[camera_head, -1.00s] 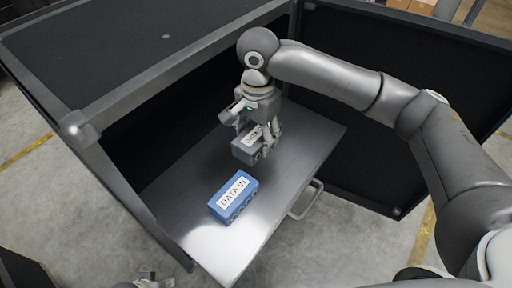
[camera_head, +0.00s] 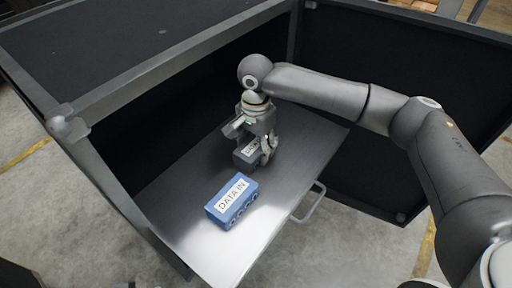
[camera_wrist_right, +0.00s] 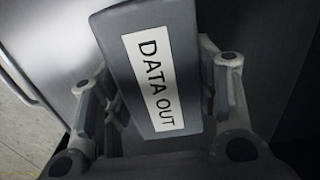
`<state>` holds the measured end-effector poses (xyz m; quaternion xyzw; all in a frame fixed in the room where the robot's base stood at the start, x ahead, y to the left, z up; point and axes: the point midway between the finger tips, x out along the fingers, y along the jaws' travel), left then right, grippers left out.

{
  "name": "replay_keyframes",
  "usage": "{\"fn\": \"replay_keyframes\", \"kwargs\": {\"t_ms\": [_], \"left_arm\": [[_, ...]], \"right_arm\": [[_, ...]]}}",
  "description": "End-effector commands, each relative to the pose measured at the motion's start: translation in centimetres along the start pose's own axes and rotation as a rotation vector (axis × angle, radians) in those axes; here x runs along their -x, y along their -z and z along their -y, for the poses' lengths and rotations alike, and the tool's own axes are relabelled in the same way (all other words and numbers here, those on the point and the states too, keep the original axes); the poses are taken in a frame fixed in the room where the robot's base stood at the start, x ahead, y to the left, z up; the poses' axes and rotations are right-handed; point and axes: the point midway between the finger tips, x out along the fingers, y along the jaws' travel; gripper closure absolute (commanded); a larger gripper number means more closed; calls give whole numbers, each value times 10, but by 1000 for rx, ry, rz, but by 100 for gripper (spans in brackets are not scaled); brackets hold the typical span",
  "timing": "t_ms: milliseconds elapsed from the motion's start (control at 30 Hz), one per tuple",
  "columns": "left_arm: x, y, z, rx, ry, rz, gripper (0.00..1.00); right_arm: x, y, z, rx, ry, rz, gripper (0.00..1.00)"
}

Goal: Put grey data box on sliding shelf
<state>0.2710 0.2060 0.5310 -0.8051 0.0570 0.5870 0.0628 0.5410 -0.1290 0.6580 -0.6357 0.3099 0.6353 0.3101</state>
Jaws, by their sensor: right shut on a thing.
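The grey data box (camera_head: 247,151) is between the fingers of my right gripper (camera_head: 254,150), low over the far part of the sliding shelf (camera_head: 187,229). I cannot tell if its underside touches the shelf. In the right wrist view the grey box (camera_wrist_right: 150,70) shows a white label reading "DATA OUT", with my right gripper's fingers (camera_wrist_right: 160,115) shut on its two sides. A blue box (camera_head: 232,203) labelled "DATA IN" lies on the shelf, nearer and to the left of the grey box. My left gripper is not clearly in view.
The shelf is pulled out of a dark cabinet (camera_head: 88,95) and has a metal handle (camera_head: 308,203) on its right edge. An open black door (camera_head: 385,120) stands at the right behind my right arm. Bare shelf surface lies around both boxes.

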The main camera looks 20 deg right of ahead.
Motion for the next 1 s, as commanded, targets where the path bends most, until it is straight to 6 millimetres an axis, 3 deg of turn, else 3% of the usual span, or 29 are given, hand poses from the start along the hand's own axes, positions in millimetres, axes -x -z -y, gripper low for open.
{"fn": "replay_keyframes", "kwargs": {"t_ms": [233,267,400,833,1000], "left_arm": [[2,2,0,0,0,1,60],[0,1,0,0,0,2,60],[0,1,0,0,0,3,60],[-4,-1,0,0,0,3,60],[14,6,0,0,0,-5,60]], "right_arm": [[1,0,0,0,1,1,88],[-1,0,0,0,0,1,41],[-1,0,0,0,0,0,23],[1,0,0,0,1,-1,23],[34,0,1,0,2,0,23]]}}
